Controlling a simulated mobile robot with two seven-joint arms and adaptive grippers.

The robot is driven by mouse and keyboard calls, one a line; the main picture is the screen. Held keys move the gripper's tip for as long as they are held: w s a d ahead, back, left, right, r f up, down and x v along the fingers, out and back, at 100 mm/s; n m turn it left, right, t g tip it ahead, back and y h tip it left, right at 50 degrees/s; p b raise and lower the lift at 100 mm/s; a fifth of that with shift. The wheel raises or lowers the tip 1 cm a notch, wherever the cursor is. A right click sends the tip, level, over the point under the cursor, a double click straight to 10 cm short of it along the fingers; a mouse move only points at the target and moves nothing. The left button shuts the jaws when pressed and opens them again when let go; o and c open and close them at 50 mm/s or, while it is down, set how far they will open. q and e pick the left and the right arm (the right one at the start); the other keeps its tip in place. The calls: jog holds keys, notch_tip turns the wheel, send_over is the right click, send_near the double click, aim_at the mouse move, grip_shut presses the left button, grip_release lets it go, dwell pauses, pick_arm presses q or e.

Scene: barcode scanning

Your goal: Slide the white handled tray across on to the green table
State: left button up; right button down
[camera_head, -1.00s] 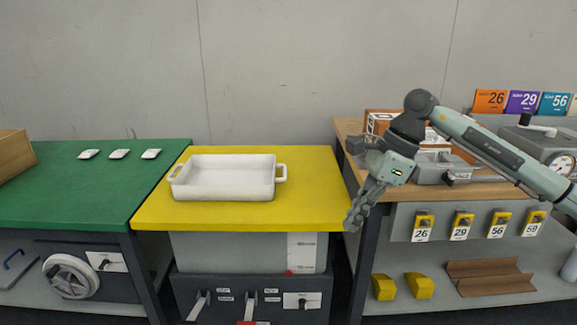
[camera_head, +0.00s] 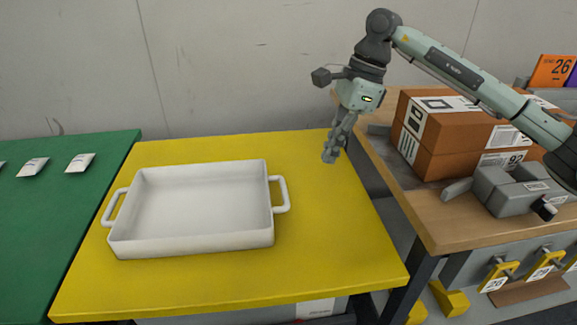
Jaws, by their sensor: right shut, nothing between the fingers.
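The white handled tray (camera_head: 192,245) sits flat on the yellow table (camera_head: 330,262), left of its middle. It is empty, with one handle (camera_head: 281,194) on its right side and one on its left. The green table (camera_head: 50,235) adjoins the yellow table on the left. My right gripper (camera_head: 329,157) is shut and empty. It points down over the far right part of the yellow table, to the right of the tray and apart from it. My left gripper is not in view.
Small white packets (camera_head: 80,162) lie at the back of the green table. On the right, a wooden table (camera_head: 440,225) holds a brown carton (camera_head: 450,135) and a grey device (camera_head: 510,190). The yellow surface between the tray and my right gripper is clear.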

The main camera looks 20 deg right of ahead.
jog(key=p+x, duration=0.1)
jog(key=x, duration=0.9)
jog(key=shift+s, duration=0.15)
jog(key=a, duration=0.3)
jog(key=shift+w+a+r+p, duration=0.15)
jog(key=shift+w+a+p, duration=0.05)
jog(key=shift+w+p, duration=0.2)
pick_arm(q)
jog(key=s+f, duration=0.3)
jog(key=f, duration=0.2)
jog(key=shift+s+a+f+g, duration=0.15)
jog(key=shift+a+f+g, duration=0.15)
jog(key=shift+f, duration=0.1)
pick_arm(e)
jog(key=shift+a, duration=0.25)
jog(key=shift+w, duration=0.2)
